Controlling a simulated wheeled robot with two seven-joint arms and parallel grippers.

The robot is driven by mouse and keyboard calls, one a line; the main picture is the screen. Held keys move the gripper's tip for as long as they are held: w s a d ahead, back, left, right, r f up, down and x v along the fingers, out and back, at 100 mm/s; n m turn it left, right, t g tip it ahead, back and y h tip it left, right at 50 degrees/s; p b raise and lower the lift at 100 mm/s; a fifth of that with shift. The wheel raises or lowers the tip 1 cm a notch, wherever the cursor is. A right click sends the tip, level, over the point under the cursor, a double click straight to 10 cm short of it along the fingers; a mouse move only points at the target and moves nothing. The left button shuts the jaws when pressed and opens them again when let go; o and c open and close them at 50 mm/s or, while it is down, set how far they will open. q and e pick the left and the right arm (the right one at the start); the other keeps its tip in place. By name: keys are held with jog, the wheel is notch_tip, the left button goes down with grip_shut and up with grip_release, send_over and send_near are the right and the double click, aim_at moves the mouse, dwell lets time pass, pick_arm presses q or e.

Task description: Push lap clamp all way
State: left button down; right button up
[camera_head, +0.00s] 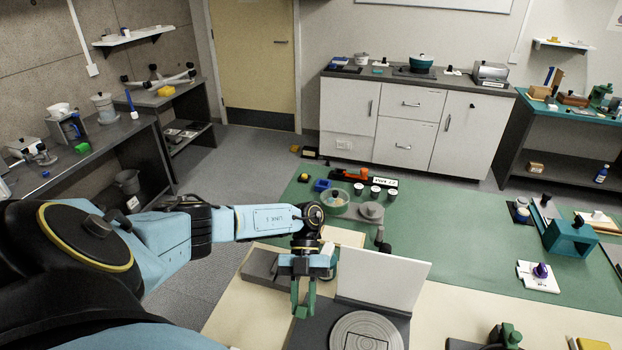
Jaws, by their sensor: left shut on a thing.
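A round grey lap (366,332) lies on a dark base (318,328) at the bottom centre, cut off by the picture's lower edge. A pale upright panel (383,278) stands behind it. My left gripper (302,311) points down at the base's left side, left of the lap. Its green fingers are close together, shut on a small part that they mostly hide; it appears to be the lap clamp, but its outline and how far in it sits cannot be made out. My right gripper is not in view.
Grey blocks (262,267) lie left of my left gripper. Behind it on the green mat (440,235) are a clear round tub (335,201), a grey round part (370,212) and several small cups. A teal block (571,240) stands right. The mat's middle right is mostly clear.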

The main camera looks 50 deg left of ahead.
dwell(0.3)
pick_arm(q)
jog(key=c, duration=1.2)
grip_release()
jog(key=shift+c, duration=0.2)
jog(key=b+v, duration=0.3)
jog(key=v, duration=1)
jog(key=shift+w+b, duration=0.15)
jog(key=shift+b, duration=0.25)
jog(key=shift+r, duration=0.2)
